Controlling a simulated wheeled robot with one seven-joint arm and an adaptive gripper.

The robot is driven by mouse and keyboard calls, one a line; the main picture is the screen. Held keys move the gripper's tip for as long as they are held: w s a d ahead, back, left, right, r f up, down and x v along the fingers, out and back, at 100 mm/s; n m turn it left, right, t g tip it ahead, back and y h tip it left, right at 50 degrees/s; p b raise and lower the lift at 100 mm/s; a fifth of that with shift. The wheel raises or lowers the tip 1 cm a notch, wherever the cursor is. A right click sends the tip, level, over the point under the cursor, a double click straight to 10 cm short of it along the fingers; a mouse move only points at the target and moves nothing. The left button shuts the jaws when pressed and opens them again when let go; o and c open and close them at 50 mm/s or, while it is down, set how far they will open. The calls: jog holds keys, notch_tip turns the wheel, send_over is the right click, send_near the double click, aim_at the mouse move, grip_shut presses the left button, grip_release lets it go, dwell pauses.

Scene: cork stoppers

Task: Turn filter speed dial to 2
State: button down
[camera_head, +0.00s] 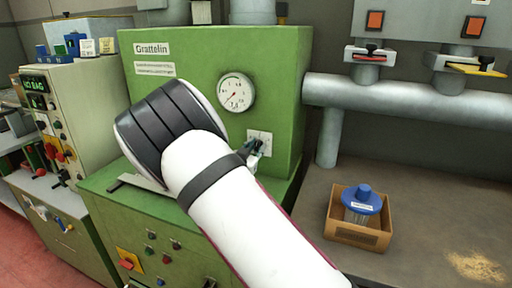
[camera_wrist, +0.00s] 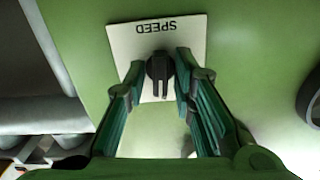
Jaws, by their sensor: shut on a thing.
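The speed dial (camera_wrist: 159,70) is a black knob with a raised ridge on a white plate (camera_wrist: 190,30) marked SPEED, which appears upside down in the wrist view. The ridge runs nearly vertical in that view. The plate (camera_head: 266,136) is on the green machine's front, below a round gauge, in the head view. My gripper (camera_wrist: 157,80) has its two green-padded fingers on either side of the knob and is shut on it. In the head view my gripper (camera_head: 251,149) is small and partly behind my arm. I cannot read any numbers on the plate.
The green Grattelin machine (camera_head: 285,70) carries a white gauge (camera_head: 236,92). A grey pipe (camera_head: 420,98) runs to its right. A wooden box (camera_head: 345,233) holding a blue-lidded jar (camera_head: 362,200) stands on the bench. A control cabinet (camera_head: 95,95) stands at left.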

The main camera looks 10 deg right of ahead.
jog(key=shift+a+n, duration=0.1)
jog(key=shift+n, duration=0.5)
jog(key=c, duration=1.6)
grip_release()
jog(key=shift+c, duration=0.2)
jog(key=v, duration=1.2)
